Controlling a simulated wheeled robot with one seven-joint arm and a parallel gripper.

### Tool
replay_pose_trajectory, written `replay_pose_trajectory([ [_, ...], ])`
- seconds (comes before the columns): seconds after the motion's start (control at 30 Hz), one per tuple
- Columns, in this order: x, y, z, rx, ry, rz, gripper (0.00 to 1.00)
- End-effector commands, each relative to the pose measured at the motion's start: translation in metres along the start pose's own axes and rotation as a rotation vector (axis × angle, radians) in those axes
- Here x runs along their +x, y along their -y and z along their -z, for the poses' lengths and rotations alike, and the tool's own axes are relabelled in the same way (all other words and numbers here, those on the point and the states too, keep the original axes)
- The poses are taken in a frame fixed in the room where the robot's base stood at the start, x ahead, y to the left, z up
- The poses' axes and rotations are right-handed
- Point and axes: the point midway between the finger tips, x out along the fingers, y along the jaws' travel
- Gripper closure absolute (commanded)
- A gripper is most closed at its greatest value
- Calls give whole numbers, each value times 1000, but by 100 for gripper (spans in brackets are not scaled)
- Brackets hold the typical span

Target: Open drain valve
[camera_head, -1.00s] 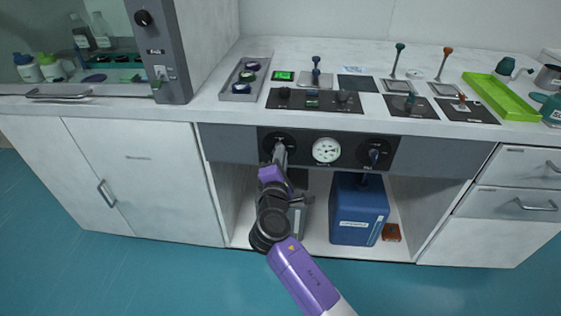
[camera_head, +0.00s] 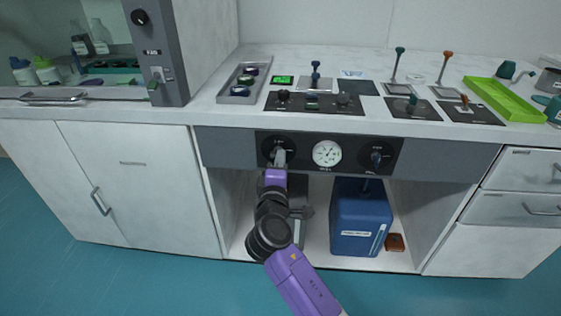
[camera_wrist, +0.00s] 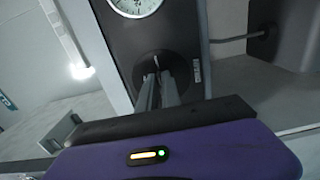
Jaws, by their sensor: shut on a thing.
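A dark panel (camera_head: 349,165) under the counter's front edge carries two round valve dials with a white gauge (camera_head: 327,153) between them. My gripper (camera_head: 279,158) is at the left dial (camera_head: 268,143), shut on its knob. In the wrist view my two grey fingers (camera_wrist: 157,92) reach to the knob on a round black dial (camera_wrist: 160,66). The fingers hide most of the knob, so its angle is hard to tell. The right dial's blue-grey handle (camera_head: 376,160) is free and points roughly downward. The dial lettering is too small to read.
A blue canister (camera_head: 360,222) stands in the open bay below the right dial. A grey object (camera_head: 304,213) is partly hidden behind my arm. A small red-brown block (camera_head: 395,242) lies right of the canister. Bay walls stand on both sides.

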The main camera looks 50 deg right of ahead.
Motion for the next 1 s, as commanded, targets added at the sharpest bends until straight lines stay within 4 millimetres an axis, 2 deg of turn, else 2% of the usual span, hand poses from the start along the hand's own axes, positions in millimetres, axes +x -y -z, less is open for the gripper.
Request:
replay_pose_trajectory([
  [0.2, 0, 2, -1, 0, 2, 4, 100],
  [0.23, 0, 2, -1, 0, 2, 4, 88],
  [0.33, 0, 2, -1, 0, 2, 3, 71],
  [0.7, -4, 1, 0, -1, -1, 2, 71],
  [0.77, -10, 1, 1, -1, -3, 2, 71],
  [1.0, -48, 1, 1, -1, -3, 3, 71],
])
